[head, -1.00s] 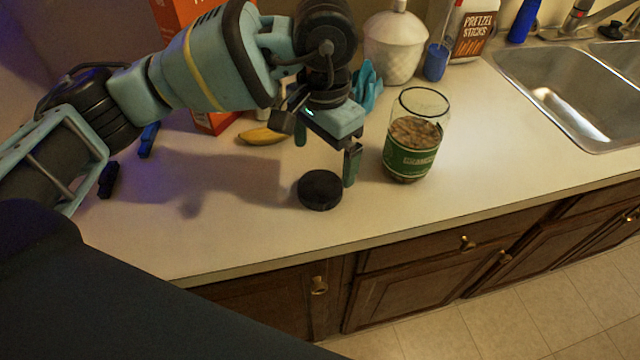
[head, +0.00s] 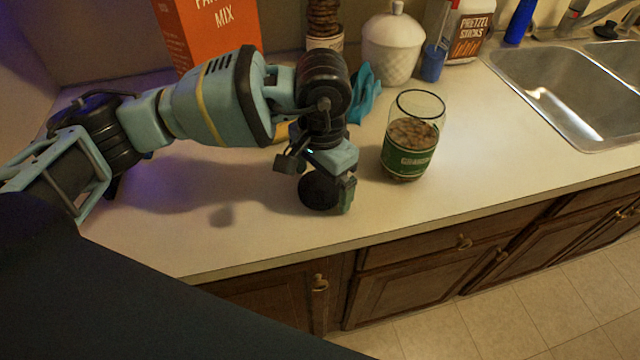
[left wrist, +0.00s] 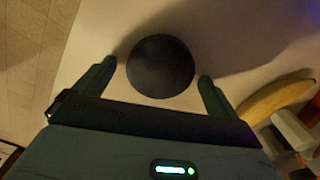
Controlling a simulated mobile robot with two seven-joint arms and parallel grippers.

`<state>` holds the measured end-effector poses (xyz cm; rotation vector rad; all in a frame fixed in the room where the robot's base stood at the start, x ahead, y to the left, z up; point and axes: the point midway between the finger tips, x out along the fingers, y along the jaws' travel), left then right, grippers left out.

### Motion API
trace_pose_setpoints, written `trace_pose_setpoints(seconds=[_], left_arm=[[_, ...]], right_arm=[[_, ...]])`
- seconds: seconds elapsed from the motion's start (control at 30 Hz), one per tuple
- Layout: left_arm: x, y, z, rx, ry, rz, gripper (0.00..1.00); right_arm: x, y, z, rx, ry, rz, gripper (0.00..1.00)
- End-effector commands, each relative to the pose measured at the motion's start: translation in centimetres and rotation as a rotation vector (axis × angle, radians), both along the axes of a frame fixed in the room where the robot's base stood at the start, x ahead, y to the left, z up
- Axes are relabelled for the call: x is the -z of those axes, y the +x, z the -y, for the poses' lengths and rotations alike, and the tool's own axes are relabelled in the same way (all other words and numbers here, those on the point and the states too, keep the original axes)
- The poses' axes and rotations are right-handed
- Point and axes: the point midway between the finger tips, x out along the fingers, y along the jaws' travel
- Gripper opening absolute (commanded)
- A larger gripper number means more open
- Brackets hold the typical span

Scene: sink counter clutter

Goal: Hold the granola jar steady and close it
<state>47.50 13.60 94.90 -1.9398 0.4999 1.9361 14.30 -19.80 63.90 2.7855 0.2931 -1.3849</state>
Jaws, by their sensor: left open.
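The granola jar (head: 408,150) stands upright and uncapped on the counter, clear glass with a green label and granola inside. A round black lid (head: 318,191) lies flat on the counter to the left of the jar. My left gripper (head: 328,196) is low over the lid, pointing down, and partly hides it. In the left wrist view the lid (left wrist: 160,66) sits between the two spread fingers of the left gripper (left wrist: 155,82), with a gap on each side. The left gripper is open and holds nothing. My right gripper is not in view.
Behind my left arm are an orange mix box (head: 208,32) and a banana, which shows in the left wrist view (left wrist: 275,97). A white canister (head: 392,45), blue cup (head: 432,63), pretzel jar (head: 468,35) and teal cloth (head: 364,92) stand behind the jar. The sink (head: 570,95) is right.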

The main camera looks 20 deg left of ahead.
Motion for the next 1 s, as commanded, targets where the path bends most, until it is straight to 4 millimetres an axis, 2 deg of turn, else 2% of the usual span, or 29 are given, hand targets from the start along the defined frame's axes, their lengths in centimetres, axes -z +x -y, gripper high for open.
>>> trace_pose_setpoints(seconds=[0.17, 0.53, 0.83, 1.0], left_arm=[[0.0, 0.0, 0.0, 0.000, 0.000, 0.000, 0.96], [-0.1, 0.0, 0.0, 0.000, 0.000, 0.001, 0.49], [-0.2, 0.0, 0.0, 0.000, 0.000, 0.001, 0.49], [-1.2, 0.1, 0.1, 0.001, -0.002, 0.001, 0.49]], right_arm=[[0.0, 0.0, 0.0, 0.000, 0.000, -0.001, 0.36], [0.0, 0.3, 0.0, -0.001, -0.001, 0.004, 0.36], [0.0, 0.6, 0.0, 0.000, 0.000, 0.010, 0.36], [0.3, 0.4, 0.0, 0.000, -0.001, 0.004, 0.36]])
